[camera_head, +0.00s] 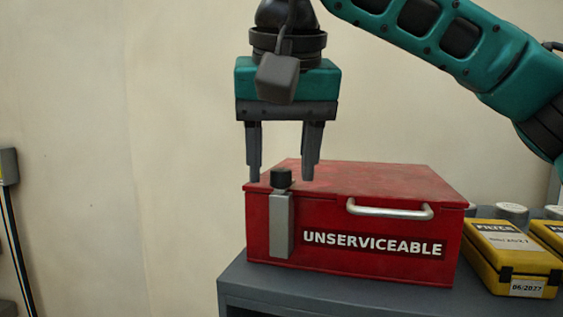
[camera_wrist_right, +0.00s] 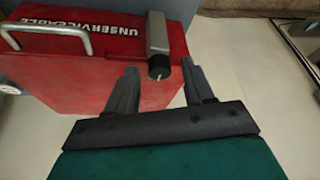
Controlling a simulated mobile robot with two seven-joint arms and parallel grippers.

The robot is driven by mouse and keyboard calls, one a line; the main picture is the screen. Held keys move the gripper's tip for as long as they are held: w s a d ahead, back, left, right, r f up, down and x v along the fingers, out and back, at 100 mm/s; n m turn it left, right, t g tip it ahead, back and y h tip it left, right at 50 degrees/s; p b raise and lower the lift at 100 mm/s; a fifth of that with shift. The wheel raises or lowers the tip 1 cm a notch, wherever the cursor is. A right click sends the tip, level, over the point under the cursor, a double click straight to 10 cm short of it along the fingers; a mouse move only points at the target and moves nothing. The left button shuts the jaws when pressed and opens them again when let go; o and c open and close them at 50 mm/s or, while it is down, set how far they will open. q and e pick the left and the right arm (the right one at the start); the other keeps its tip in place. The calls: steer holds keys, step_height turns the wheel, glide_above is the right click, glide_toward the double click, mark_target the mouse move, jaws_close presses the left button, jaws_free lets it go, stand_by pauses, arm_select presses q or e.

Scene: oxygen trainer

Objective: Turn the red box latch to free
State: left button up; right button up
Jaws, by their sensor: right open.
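The red box (camera_head: 350,200) marked "UNSERVICEABLE" sits closed on a dark grey cabinet, with a silver handle (camera_head: 390,209) on its front. Its latch (camera_head: 281,220) is a grey upright bar at the front left with a black knob (camera_head: 281,178) on top. My right gripper (camera_head: 282,180) is open and points down, its fingers around the height of the lid, either side of the knob in the picture. In the right wrist view the knob (camera_wrist_right: 159,68) shows just beyond the open fingers (camera_wrist_right: 155,85), with nothing between them. My left gripper is not in view.
The grey cabinet top (camera_head: 330,289) shows as a narrow strip in front of the box. A yellow case (camera_head: 510,252) marked "FILTER" stands to the right, with another beside it and pale round lids behind. The space left of the box is free up to the wall.

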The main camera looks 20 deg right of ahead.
steer(key=c, duration=0.6)
jaws_close()
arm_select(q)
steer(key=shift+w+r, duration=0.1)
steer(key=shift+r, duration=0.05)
